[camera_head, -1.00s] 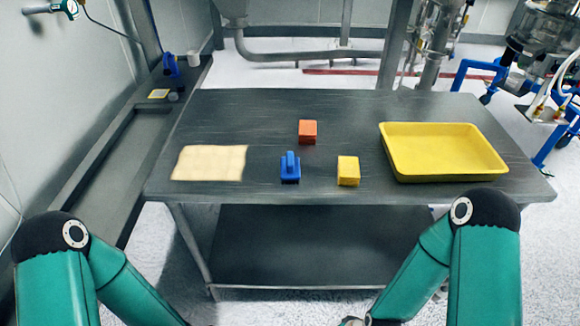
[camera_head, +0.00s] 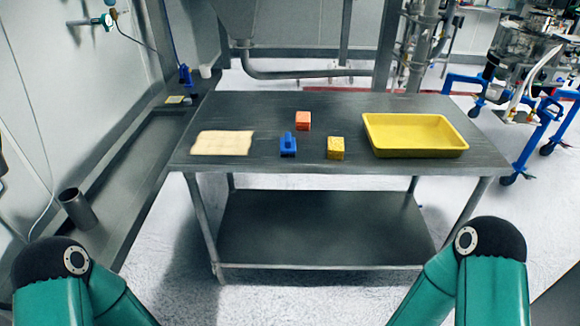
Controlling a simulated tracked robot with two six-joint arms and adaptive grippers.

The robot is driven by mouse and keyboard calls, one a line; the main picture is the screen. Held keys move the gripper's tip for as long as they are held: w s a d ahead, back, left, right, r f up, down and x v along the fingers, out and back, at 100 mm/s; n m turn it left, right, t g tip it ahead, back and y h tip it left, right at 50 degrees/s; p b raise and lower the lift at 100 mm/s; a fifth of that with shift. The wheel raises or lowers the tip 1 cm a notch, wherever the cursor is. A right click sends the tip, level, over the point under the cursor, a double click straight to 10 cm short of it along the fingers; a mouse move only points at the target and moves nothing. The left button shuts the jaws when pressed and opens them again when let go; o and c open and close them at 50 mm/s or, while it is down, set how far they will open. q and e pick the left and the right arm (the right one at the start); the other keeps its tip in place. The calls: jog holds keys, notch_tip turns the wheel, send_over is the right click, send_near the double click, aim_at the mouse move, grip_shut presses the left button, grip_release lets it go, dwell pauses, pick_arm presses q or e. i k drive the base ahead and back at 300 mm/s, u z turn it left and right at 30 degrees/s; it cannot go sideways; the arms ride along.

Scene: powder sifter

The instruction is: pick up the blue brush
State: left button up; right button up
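The blue brush (camera_head: 288,147) stands on the dark metal table (camera_head: 400,168), near its front edge, with its handle upward. An orange block (camera_head: 303,121) lies behind it and a yellow block (camera_head: 336,148) lies to its right. A beige cloth (camera_head: 222,143) lies flat to its left. My two green arms show at the bottom left and bottom right corners, well short of the table. Both grippers are below the picture and out of view.
A yellow tray (camera_head: 414,153) sits on the right part of the table. The table has a lower shelf (camera_head: 320,230). A grey cylinder (camera_head: 77,208) is at the left. White floor lies open before the table. Blue-framed machinery stands at the right.

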aim_at(288, 143)
jog(key=z, duration=0.05)
jog(key=k, duration=0.35)
jog(key=u, duration=0.5)
jog(key=i, duration=1.65)
jog(key=z, duration=0.15)
